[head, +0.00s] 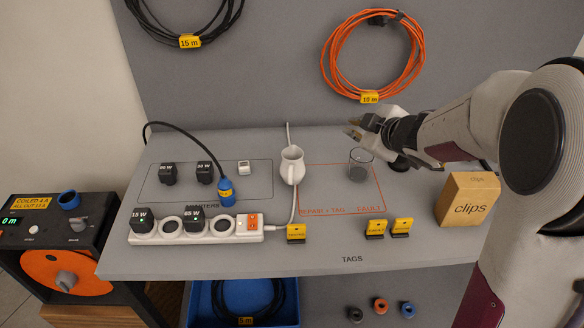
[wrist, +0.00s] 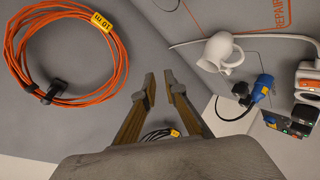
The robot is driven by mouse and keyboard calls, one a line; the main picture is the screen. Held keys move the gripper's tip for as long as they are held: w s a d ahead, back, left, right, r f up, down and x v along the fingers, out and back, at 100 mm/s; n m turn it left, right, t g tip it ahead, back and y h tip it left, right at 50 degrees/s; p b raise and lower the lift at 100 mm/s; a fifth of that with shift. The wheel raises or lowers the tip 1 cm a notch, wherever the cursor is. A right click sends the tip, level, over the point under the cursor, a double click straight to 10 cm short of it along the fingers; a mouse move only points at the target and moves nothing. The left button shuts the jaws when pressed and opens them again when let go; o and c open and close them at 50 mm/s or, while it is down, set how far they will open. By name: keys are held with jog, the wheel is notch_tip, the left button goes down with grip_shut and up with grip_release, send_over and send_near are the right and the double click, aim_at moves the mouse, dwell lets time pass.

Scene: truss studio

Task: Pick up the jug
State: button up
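The white jug (head: 292,166) stands upright on the grey bench, left of the orange outlined area and behind the power strip. In the wrist view the jug (wrist: 218,52) shows at the upper right, with its handle visible. My gripper (head: 352,127) is to the right of the jug, above the back of the bench, apart from it. In the wrist view my gripper (wrist: 164,84) has its two fingers spread with nothing between them.
A clear glass (head: 361,160) stands below my gripper. A white power strip (head: 196,237) with plugged adapters lies in front of the jug. A white cord runs beside the jug. Yellow tags (head: 376,228) and a clips box (head: 468,199) are to the right.

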aim_at(292, 171)
jog(key=s+a+f+n+g+y, duration=0.1)
jog(key=a+f+n+y, duration=0.1)
jog(key=f, duration=0.2)
jog(key=s+a+f+n+g+y, duration=0.1)
jog(key=a+f+n+g+y, duration=0.1)
jog(key=f, duration=0.3)
jog(key=s+a+f+n+g+y, duration=0.1)
jog(key=a+f+n+g+y, duration=0.1)
jog(key=a+f, duration=0.2)
jog(key=shift+s+a+f+y, duration=0.15)
jog(key=shift+f+y, duration=0.25)
jog(key=shift+f, duration=0.05)
jog(key=shift+x, duration=1.3)
jog(key=shift+a, duration=0.1)
jog(key=shift+x, duration=2.55)
jog(key=shift+s+f, duration=0.1)
